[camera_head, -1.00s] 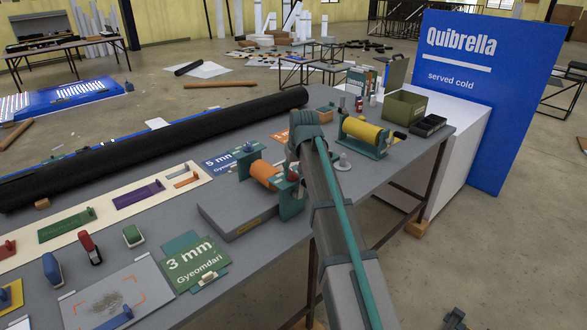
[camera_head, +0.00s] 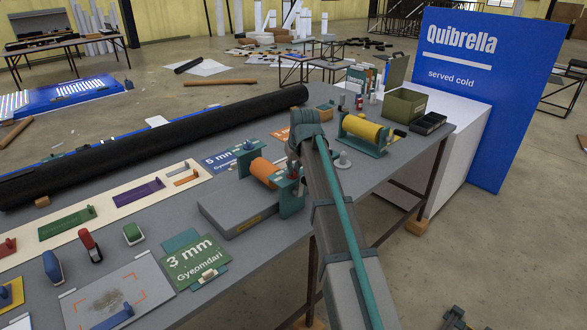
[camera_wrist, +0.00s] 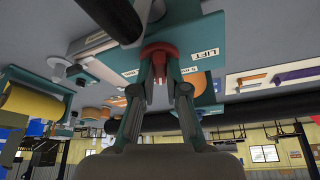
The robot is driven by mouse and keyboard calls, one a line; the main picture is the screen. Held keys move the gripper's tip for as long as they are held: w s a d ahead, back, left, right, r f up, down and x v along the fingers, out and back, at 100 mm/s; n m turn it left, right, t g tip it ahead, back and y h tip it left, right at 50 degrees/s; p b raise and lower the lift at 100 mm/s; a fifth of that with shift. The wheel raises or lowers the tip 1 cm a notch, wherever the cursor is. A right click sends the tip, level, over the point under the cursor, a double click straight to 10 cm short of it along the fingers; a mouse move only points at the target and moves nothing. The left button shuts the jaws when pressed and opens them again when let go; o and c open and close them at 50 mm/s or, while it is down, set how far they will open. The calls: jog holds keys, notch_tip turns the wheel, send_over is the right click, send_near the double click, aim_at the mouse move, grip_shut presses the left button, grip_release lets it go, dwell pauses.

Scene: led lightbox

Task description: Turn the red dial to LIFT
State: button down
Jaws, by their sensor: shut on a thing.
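The red dial (camera_wrist: 158,50) sits on a teal end plate (camera_wrist: 185,38) in the wrist view. My gripper (camera_wrist: 160,66) has a finger on each side of the dial and is shut on it. A white label reading LIFT (camera_wrist: 205,54) is on the plate to the right of the dial. Another label reading "5 m" is partly hidden beside the right finger. I cannot tell which mark the dial points to. In the head view, the teal stand with an orange roller (camera_head: 265,171) is on the grey table, and my arm hides much of the dial.
A long black roll (camera_head: 150,148) lies along the back of the table. A yellow roller on a teal stand (camera_head: 364,132) is to the right of my arm. A green 3 mm card (camera_head: 196,262) and several stampers lie at the front left.

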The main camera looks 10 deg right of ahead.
jog(key=n+y, duration=0.1)
jog(key=n, duration=0.1)
jog(key=n+b, duration=0.1)
jog(key=n, duration=0.1)
jog(key=shift+w+d+n+g+y, duration=0.2)
jog(key=shift+n+g+y, duration=0.1)
jog(key=shift+n+y, duration=0.1)
jog(key=n, duration=0.2)
jog(key=n+g+y+b, duration=0.1)
jog(key=n, duration=0.1)
jog(key=shift+w+d+n, duration=0.15)
jog(key=shift+n, duration=0.15)
jog(key=n+g+b, duration=0.1)
jog(key=n, duration=0.3)
jog(key=shift+w+g+y+b, duration=0.2)
jog(key=shift+g+y+b, duration=0.15)
jog(key=shift+g+y, duration=0.05)
jog(key=shift+n+g+b, duration=0.6)
jog(key=shift+n+g, duration=0.2)
jog(key=shift+n, duration=1.3)
jog(key=c, duration=1.2)
grip_release()
